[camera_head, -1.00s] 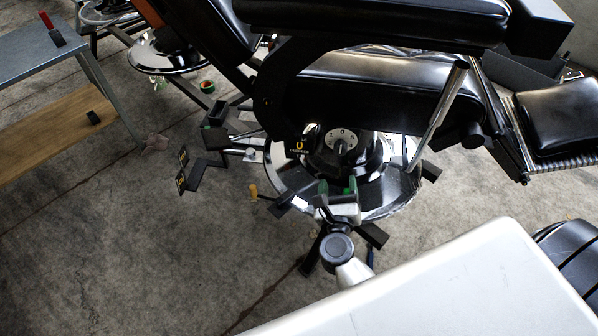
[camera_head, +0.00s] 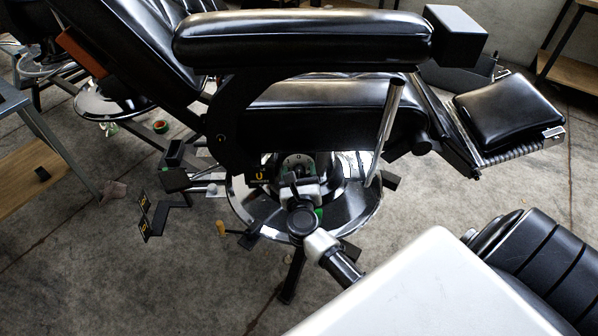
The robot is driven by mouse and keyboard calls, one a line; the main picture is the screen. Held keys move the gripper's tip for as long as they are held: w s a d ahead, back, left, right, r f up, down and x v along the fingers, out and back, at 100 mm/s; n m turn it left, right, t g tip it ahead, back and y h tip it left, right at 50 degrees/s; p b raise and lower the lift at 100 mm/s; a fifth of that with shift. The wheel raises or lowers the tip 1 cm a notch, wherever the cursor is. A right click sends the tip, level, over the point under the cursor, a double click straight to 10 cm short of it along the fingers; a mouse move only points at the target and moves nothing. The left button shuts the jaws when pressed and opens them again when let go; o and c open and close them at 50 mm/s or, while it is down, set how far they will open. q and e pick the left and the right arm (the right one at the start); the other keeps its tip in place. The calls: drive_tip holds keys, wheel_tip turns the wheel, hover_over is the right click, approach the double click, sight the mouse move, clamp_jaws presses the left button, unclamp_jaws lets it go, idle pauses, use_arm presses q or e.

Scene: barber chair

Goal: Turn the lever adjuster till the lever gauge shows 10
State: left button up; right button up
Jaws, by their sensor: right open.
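The black barber chair (camera_head: 310,40) stands on a round chrome base (camera_head: 355,213). A round dial gauge (camera_head: 292,160) with pale numerals sits low on the chair's column. Its lower part is hidden behind my right gripper, and its reading cannot be told. A chrome lever (camera_head: 388,125) with a dark top slants down at the right side of the chair. I cannot tell which part is the adjuster. My right gripper (camera_head: 297,176) is open, right in front of the dial; whether it touches anything there is unclear. My left gripper is not in view.
A padded footrest (camera_head: 505,112) juts out at the right. A metal bench (camera_head: 30,115) with a wooden shelf stands at the left. The floor at lower left is clear.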

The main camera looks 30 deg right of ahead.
drive_tip(key=c, duration=0.9)
